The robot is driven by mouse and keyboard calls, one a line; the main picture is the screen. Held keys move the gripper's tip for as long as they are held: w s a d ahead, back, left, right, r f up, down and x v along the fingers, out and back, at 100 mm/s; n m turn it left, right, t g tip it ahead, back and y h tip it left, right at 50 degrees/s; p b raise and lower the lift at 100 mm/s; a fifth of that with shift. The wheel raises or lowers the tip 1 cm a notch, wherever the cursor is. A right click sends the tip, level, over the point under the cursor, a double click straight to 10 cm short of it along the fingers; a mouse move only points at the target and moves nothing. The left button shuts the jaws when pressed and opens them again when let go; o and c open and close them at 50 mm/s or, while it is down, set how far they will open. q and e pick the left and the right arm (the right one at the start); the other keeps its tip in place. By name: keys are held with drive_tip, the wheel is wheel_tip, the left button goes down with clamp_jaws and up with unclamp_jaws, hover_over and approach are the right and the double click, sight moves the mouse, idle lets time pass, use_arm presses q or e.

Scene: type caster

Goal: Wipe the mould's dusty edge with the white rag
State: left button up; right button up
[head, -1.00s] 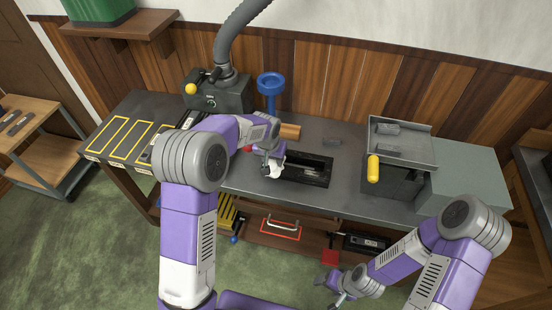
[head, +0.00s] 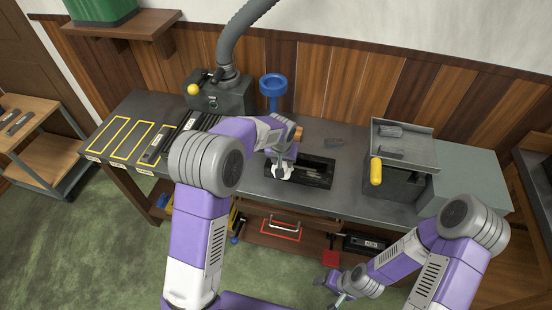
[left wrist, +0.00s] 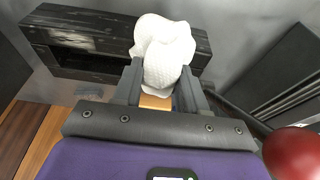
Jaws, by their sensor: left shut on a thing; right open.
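My left gripper (head: 283,163) is shut on the white rag (head: 282,173), which hangs bunched below its fingers. In the left wrist view the rag (left wrist: 163,50) bulges between the two fingers of the left gripper (left wrist: 160,85). The mould (head: 312,173) is a black block with a recess on the bench, and the rag is at its left end in the head view. In the left wrist view the rag overlaps the right part of the mould (left wrist: 75,42); whether they touch is unclear. My right gripper (head: 336,288) is open and empty, low in front of the bench.
The grey bench (head: 235,180) carries a dark machine with a yellow knob (head: 193,89), a blue funnel (head: 273,84), yellow-outlined places (head: 107,135) and a caster with a yellow handle (head: 376,171). A red ball-shaped knob (left wrist: 293,153) is close beside the left gripper.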

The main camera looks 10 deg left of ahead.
use_arm(q)
drive_tip(key=shift+d+f, duration=0.15)
drive_tip(key=shift+d, duration=2.05)
drive_tip(key=shift+d+f, duration=0.15)
drive_tip(key=shift+d, duration=2.05)
drive_tip(key=shift+s+d+f, duration=0.1)
drive_tip(key=shift+s+d, duration=0.05)
drive_tip(key=shift+d, duration=1.95)
wheel_tip(320, 180, up, 6)
drive_tip(key=p, duration=0.4)
drive_tip(key=shift+p, duration=0.3)
wheel_tip(320, 180, up, 3)
drive_tip(key=shift+r+p, duration=0.1)
drive_tip(key=shift+p, duration=0.9)
drive_tip(key=shift+a, duration=0.1)
